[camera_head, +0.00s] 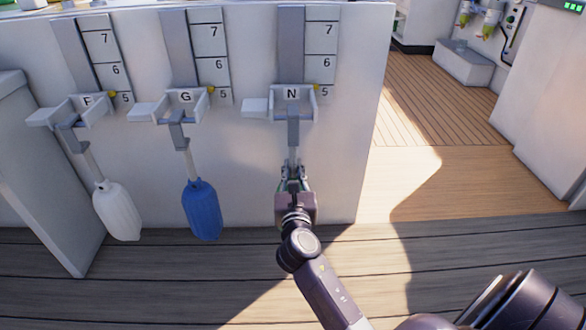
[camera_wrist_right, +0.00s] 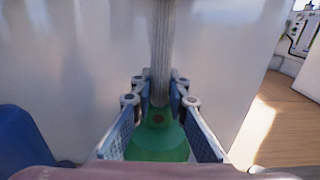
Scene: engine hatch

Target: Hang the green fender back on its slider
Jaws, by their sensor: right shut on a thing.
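The green fender (camera_wrist_right: 158,148) is below my right gripper in the wrist view; in the head view it is almost wholly hidden behind the gripper. Its pale strap (camera_wrist_right: 161,45) rises from its top between the fingers. My right gripper (camera_head: 292,172) is shut on the fender at its top, where the strap begins; it also shows in the wrist view (camera_wrist_right: 160,90). The slider marked N (camera_head: 291,94) is straight above, on its grey rail. A grey piece (camera_head: 293,127) hangs below it, and the strap meets it from below. Whether they are hooked together, I cannot tell. My left gripper is out of view.
To the left, a white fender (camera_head: 117,211) hangs under slider F (camera_head: 83,104) and a blue fender (camera_head: 202,210) under slider G (camera_head: 183,99). The white wall (camera_head: 345,150) is close behind my gripper. Open wooden deck (camera_head: 465,180) lies to the right.

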